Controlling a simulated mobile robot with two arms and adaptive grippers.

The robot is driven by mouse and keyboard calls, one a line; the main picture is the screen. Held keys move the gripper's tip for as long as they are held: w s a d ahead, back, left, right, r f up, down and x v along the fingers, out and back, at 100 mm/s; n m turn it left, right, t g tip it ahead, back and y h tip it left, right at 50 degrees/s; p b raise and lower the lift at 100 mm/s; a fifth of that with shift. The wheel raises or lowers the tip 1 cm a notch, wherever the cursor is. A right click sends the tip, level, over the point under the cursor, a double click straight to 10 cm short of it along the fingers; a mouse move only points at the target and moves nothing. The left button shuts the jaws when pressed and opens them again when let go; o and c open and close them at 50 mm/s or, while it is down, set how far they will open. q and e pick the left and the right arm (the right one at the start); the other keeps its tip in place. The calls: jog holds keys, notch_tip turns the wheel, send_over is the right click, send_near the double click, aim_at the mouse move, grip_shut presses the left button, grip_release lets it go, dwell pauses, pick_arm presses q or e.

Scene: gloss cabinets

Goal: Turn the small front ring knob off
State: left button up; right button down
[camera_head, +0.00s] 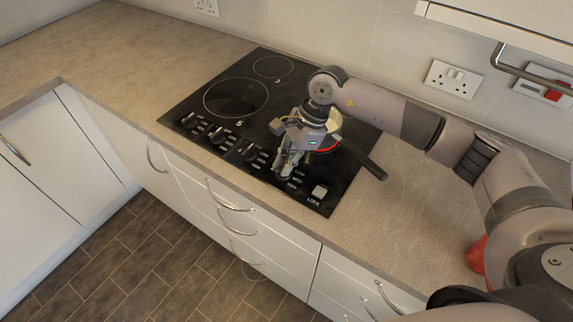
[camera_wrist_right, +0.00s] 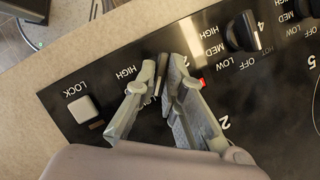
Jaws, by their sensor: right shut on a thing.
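My right gripper (camera_head: 284,170) is over the front control strip of the black cooktop (camera_head: 178,116), at the knob nearest the LOCK button (camera_head: 319,191). In the right wrist view, my right gripper (camera_wrist_right: 158,76) has its two fingers closed on this dark knob (camera_wrist_right: 160,72), which is mostly hidden between them. My left gripper is not in view.
Several other black knobs (camera_head: 217,134) sit in a row to the left; one (camera_wrist_right: 241,32) is close to the fingers in the wrist view.

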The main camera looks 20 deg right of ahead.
jog(key=n+b, duration=0.1)
jog(key=b, duration=0.1)
jog(key=n+g+b, duration=0.1)
jog(key=n+b, duration=0.1)
jog(key=b, duration=0.1)
jog(key=n+g+b, duration=0.1)
jog(key=n+b, duration=0.1)
jog(key=b, duration=0.1)
jog(key=shift+w+a+f+h, duration=0.1)
jog(key=shift+f+h, duration=0.2)
jog(key=shift+f, duration=0.1)
jog(key=shift+r+n+g+b, duration=0.2)
jog(key=shift+n+g+b, duration=0.3)
jog(key=shift+n+b, duration=1)
jog(key=c, duration=1.7)
grip_release()
jog(key=shift+r, duration=0.1)
jog(key=shift+w+r, duration=0.1)
jog(key=shift+r, duration=0.1)
jog(key=v, duration=1.1)
jog(key=shift+a+r, duration=0.1)
jog(key=shift+r, duration=0.2)
